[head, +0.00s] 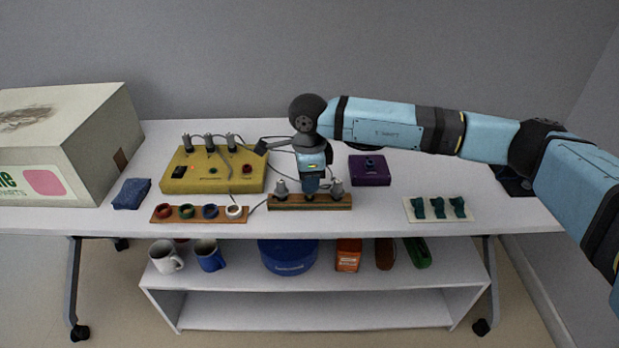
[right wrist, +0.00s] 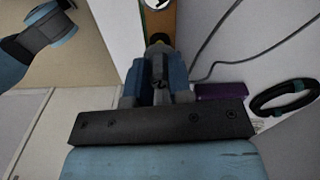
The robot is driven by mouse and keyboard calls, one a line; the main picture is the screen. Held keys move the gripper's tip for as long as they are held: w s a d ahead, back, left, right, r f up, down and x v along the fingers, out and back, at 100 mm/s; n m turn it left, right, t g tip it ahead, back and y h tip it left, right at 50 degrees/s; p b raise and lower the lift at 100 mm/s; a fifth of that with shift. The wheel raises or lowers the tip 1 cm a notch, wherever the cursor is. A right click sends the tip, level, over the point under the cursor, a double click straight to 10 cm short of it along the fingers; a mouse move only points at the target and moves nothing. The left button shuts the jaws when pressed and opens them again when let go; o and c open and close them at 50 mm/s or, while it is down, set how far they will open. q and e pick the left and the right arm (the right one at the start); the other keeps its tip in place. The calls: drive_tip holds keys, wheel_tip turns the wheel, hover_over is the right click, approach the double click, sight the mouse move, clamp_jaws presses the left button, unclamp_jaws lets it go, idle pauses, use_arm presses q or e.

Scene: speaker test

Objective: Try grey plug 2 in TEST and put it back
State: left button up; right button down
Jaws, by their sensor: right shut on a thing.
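My right gripper (head: 311,190) is upright over the middle of a wooden rack (head: 310,203), shut on a grey plug that its fingers mostly hide. In the right wrist view a dark grey part of this plug (right wrist: 157,68) shows between the fingers, with the rack (right wrist: 160,28) beyond. I cannot tell whether the plug is seated or just above the rack. Two other grey plugs stand on the rack, a left plug (head: 281,188) and a right plug (head: 336,187). Behind left is a yellow box (head: 215,172) with several grey connectors. No TEST label is readable. My left gripper is not in view.
A purple box (head: 370,171) stands right of the rack. A strip with coloured rings (head: 162,214) lies front left, with a blue cloth (head: 131,194) beside it. Teal clips (head: 438,208) sit front right. Grey cables run behind the rack. A large carton (head: 70,140) fills the left end.

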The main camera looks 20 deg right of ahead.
drive_tip(key=shift+s+f+b, duration=0.15)
drive_tip(key=shift+f+b, duration=0.35)
drive_tip(key=shift+f, duration=0.2)
drive_tip(key=c, duration=1)
unclamp_jaws()
drive_tip(key=shift+o, duration=0.2)
drive_tip(key=shift+r+p, duration=0.7)
drive_tip(key=shift+r, duration=0.45)
drive_tip(key=shift+r+p, duration=1.4)
drive_tip(key=shift+r, duration=1.25)
drive_tip(key=shift+a+f, duration=0.1)
